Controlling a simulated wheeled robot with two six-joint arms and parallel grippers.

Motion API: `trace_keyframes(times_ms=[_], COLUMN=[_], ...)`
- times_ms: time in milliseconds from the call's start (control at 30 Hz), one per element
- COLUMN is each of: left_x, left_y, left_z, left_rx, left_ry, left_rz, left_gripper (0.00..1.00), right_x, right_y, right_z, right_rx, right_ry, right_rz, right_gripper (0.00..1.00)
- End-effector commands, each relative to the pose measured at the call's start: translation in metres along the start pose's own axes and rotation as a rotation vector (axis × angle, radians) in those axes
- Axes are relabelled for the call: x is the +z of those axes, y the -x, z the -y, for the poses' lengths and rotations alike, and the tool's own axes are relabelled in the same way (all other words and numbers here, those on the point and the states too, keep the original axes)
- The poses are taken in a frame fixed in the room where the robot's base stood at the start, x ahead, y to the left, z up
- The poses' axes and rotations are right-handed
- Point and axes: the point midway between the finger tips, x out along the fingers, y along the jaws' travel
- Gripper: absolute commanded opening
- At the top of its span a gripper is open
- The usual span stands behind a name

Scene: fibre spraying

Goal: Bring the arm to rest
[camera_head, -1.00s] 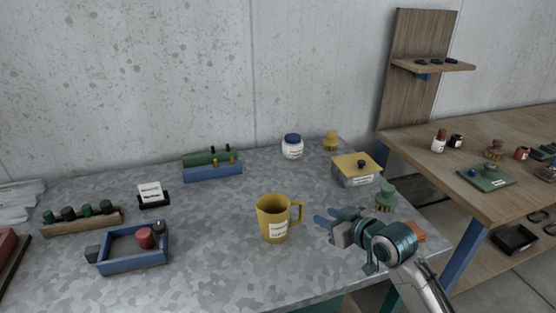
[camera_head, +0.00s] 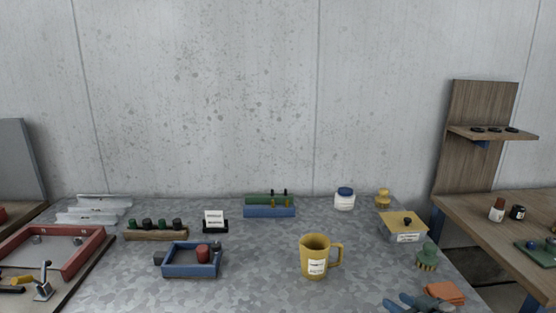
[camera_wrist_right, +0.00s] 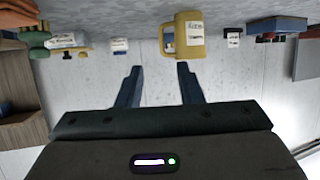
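My right gripper (camera_head: 412,300) shows at the bottom right of the head view, only its blue fingers in frame, low over the table's front right. In the right wrist view its two fingers (camera_wrist_right: 158,78) are spread with nothing between them. That view is upside down. A yellow mug (camera_head: 314,258) with a white label stands upright on the table, left of the gripper and apart from it. The mug also shows beyond the fingertips in the wrist view (camera_wrist_right: 189,36). My left gripper is not in view.
The speckled grey table (camera_head: 260,293) has bare room at front centre. An orange pad (camera_head: 446,293), a green brush (camera_head: 427,259) and a yellow-lidded box (camera_head: 403,226) are near the right gripper. A blue tray (camera_head: 192,272) stands left, a wooden bench (camera_head: 500,235) right.

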Motion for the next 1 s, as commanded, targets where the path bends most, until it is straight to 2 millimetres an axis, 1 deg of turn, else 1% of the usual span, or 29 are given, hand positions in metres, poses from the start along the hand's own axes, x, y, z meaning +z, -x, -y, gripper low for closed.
trace_keyframes(times_ms=[33, 267, 467, 567, 600, 667, 700, 800, 900, 1000], left_x=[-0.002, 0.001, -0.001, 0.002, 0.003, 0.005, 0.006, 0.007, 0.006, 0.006], left_y=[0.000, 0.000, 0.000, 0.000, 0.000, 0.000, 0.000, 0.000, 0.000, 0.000], left_z=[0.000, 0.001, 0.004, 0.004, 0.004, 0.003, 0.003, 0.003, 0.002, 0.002], left_rx=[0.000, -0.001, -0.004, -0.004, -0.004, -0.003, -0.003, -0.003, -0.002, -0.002], left_ry=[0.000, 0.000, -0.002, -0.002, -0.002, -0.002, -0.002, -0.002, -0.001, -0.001], left_rz=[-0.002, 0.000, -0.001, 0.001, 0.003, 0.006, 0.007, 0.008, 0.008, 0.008], left_gripper=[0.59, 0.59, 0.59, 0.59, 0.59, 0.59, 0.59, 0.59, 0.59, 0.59], right_x=[0.011, 0.053, 0.105, 0.135, 0.147, 0.167, 0.179, 0.207, 0.229, 0.247], right_y=[0.002, 0.013, 0.034, 0.051, 0.059, 0.072, 0.082, 0.107, 0.131, 0.154], right_z=[0.004, 0.019, 0.036, 0.046, 0.051, 0.058, 0.062, 0.072, 0.081, 0.088], right_rx=[0.002, 0.023, 0.053, 0.075, 0.084, 0.101, 0.112, 0.142, 0.170, 0.198], right_ry=[-0.004, -0.010, -0.023, -0.031, -0.037, -0.044, -0.050, -0.064, -0.079, -0.093], right_rz=[0.023, 0.127, 0.259, 0.343, 0.380, 0.438, 0.478, 0.572, 0.658, 0.734], right_gripper=[0.33, 0.33, 0.33, 0.33, 0.33, 0.33, 0.33, 0.33, 0.33, 0.33])
